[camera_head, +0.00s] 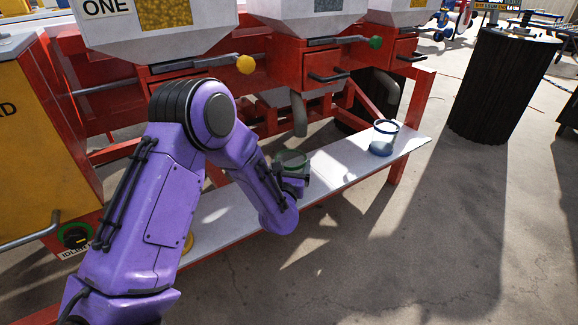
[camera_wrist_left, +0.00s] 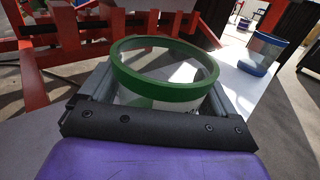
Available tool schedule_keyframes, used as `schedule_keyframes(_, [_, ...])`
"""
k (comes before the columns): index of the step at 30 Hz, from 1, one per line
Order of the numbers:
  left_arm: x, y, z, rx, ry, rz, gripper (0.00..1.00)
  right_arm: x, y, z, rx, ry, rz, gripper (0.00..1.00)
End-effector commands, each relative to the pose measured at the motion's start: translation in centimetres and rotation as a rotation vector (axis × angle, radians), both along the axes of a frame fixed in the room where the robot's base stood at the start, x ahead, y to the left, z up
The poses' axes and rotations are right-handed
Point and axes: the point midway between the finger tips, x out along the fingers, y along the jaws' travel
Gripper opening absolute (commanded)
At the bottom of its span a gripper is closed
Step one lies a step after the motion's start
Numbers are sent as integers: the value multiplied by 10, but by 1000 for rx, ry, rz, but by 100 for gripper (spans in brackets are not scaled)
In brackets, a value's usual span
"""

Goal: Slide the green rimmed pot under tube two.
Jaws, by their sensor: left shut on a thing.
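The green rimmed pot (camera_wrist_left: 207,82) stands upright and clear-walled between the fingers of my left gripper (camera_wrist_left: 147,100), which is shut on it. In the head view the pot (camera_head: 291,159) shows on the white shelf, partly hidden by my left gripper (camera_head: 293,180). A grey tube (camera_head: 299,115) hangs from the middle hopper, behind the pot and slightly right of it in the picture. I cannot tell exactly how the pot lines up with the tube mouth. My right gripper is not in view.
A blue rimmed pot (camera_head: 383,140) stands farther right on the white shelf (camera_head: 335,168); it also shows in the left wrist view (camera_wrist_left: 262,53). A yellow thing (camera_head: 187,242) is partly hidden by my arm. Red frame posts (camera_head: 411,125) border the shelf. A black drum (camera_head: 495,85) stands right.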

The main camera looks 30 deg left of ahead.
Motion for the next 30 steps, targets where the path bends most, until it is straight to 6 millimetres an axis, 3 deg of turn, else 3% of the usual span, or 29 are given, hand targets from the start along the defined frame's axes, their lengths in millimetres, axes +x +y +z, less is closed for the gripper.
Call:
schedule_keyframes(9, [1, -26, 0, -1, 0, -2, 58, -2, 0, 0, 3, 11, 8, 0])
schedule_keyframes(19, [2, -30, 0, 0, 0, -3, 58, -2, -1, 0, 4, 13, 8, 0])
schedule_keyframes(20, [2, -30, 0, 0, 0, -3, 94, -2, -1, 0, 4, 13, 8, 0])
schedule_keyframes(21, [2, -30, 0, 0, 0, -3, 100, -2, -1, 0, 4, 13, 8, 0])
schedule_keyframes(30, [-5, -34, 1, 0, 2, -5, 100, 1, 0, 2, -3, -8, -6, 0])
